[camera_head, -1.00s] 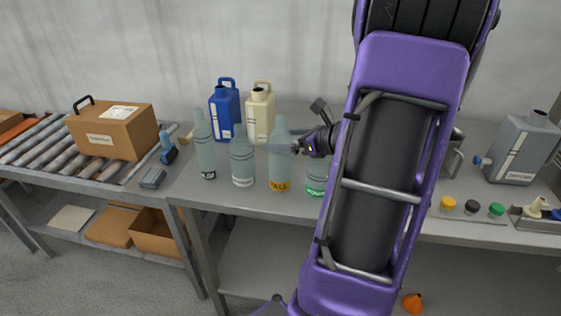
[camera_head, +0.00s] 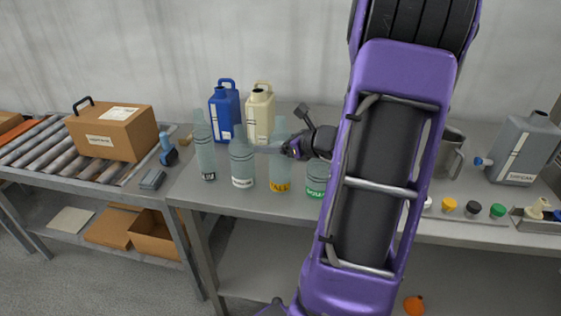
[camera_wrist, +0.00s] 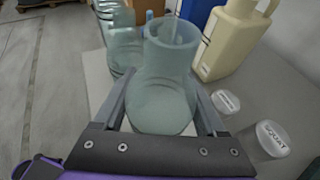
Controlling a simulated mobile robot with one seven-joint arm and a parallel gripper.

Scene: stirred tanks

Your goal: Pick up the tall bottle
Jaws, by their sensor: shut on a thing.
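The tall bottle (camera_head: 280,176) is pale, translucent blue-green, with a yellow label reading TALL. It stands upright on the grey bench in the head view. My gripper (camera_head: 268,148) reaches in from the right at the bottle's upper part and is shut on it. In the wrist view the bottle (camera_wrist: 162,85) sits between the two fingers of my gripper (camera_wrist: 162,108), its open mouth toward the top of the picture. The bottle's base shows at bench level in the head view. Part of its upper body is hidden by the fingers.
Similar bottles stand close on the left: a medium one (camera_head: 242,165) and a slim one (camera_head: 205,155). A squat bottle (camera_head: 316,178) with a green label stands right, partly behind my arm. Blue (camera_head: 224,112) and cream (camera_head: 260,115) jugs stand behind.

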